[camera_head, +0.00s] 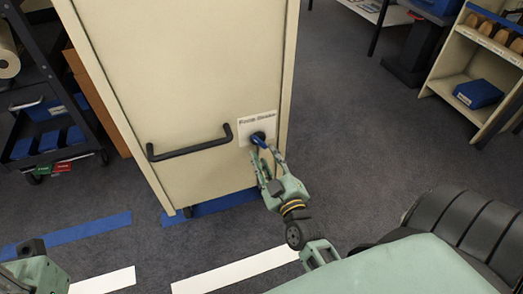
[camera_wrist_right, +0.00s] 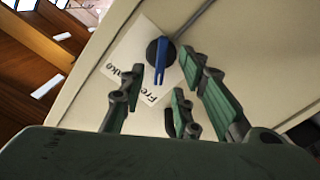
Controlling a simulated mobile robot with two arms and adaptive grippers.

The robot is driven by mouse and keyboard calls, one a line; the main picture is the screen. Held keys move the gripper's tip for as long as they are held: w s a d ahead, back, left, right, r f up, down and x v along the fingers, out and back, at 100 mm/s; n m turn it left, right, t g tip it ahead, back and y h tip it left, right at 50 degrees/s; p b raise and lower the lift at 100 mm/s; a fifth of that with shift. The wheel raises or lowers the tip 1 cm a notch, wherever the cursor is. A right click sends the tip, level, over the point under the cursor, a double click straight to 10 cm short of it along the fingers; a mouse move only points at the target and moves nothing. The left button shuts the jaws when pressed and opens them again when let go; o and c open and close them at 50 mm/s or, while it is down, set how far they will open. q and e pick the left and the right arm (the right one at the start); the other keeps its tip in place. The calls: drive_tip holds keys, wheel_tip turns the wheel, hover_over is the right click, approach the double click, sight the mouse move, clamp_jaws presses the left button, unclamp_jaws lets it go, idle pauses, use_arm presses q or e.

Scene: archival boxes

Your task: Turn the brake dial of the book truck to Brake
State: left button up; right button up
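The book truck (camera_head: 190,85) is a tall cream panel with a black bar handle (camera_head: 190,147) in the head view. Right of the handle is a white label plate (camera_head: 257,124) with the dial (camera_head: 258,137). In the right wrist view the dial (camera_wrist_right: 154,47) is a dark disc with a blue lever (camera_wrist_right: 159,65). The lever's end points toward the word starting "Fre"; part of the other word shows beside it. My right gripper (camera_head: 268,156) is at the dial, its fingers open (camera_wrist_right: 160,85) on either side of the lever, with no clear contact. Only a green part of my left arm shows, without fingers.
A dark cart (camera_head: 50,130) with blue items stands at the left. A cream shelf (camera_head: 455,85) holding a blue box (camera_head: 478,93) is at the upper right. Blue and white tape strips mark the floor. The grey carpet right of the truck is clear.

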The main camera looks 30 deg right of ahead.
sight(261, 145)
drive_tip(key=shift+b+x, duration=0.6)
drive_tip(key=shift+x, duration=1.65)
drive_tip(key=shift+c, duration=0.3)
clamp_jaws()
